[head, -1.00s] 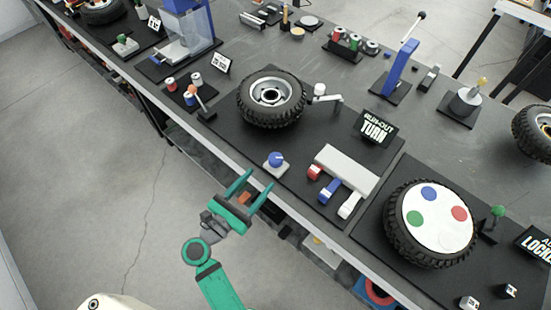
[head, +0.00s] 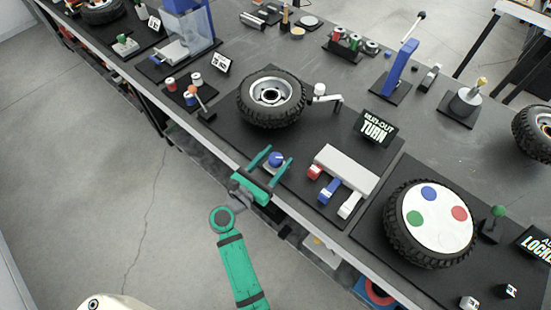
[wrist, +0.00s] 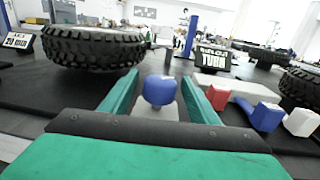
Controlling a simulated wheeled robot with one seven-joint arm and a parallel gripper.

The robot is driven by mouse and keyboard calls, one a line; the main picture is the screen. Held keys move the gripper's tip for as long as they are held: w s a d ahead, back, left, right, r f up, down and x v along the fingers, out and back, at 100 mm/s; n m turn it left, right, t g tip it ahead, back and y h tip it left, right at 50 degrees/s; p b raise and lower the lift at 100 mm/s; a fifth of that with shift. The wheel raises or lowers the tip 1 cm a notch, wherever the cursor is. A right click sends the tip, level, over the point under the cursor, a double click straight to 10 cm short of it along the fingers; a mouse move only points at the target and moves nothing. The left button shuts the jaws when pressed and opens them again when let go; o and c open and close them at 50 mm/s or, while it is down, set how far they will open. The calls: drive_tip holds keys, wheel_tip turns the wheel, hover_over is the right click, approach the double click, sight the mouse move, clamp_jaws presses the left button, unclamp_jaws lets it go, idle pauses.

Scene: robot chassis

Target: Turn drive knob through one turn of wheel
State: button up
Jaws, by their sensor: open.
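The blue drive knob (head: 277,158) sits on a small light base on the black mat in front of the wheel. My green gripper (head: 272,160) is open, with one finger on each side of the knob. In the wrist view the knob (wrist: 159,90) stands between the two fingers (wrist: 160,97), with a gap visible on both sides. The black-tyred wheel (head: 271,97) lies flat behind the knob. It also shows at upper left in the wrist view (wrist: 92,48). A silver arm with a white roller (head: 321,90) stands at the wheel's right side.
Right of the knob is a grey block with red, blue and white levers (head: 331,189). A black "RUN-OUT TURN" sign (head: 376,127) stands behind it. Another wheel with coloured discs (head: 432,222) lies further right.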

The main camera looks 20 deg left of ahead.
drive_tip(key=c, duration=1)
drive_tip(key=shift+n+y, duration=0.3)
drive_tip(key=shift+y, duration=0.2)
drive_tip(key=n+y, duration=0.2)
drive_tip(key=y, duration=0.1)
drive_tip(key=shift+d+t+y, duration=0.15)
drive_tip(key=shift+t+y, duration=0.15)
drive_tip(key=shift+n+y, duration=1.6)
drive_tip(key=shift+y, duration=0.6)
drive_tip(key=shift+a+n+g+y, duration=0.25)
drive_tip(key=shift+n+g+y, duration=0.2)
drive_tip(key=shift+y, duration=0.35)
drive_tip(key=shift+d+n+g+y, duration=0.1)
drive_tip(key=shift+n+g+y, duration=0.6)
drive_tip(key=shift+n+y, duration=0.45)
drive_tip(key=shift+d+n+g+y, duration=0.1)
drive_tip(key=shift+n+g+y, duration=0.65)
drive_tip(key=shift+y, duration=0.7)
drive_tip(key=shift+f, duration=0.1)
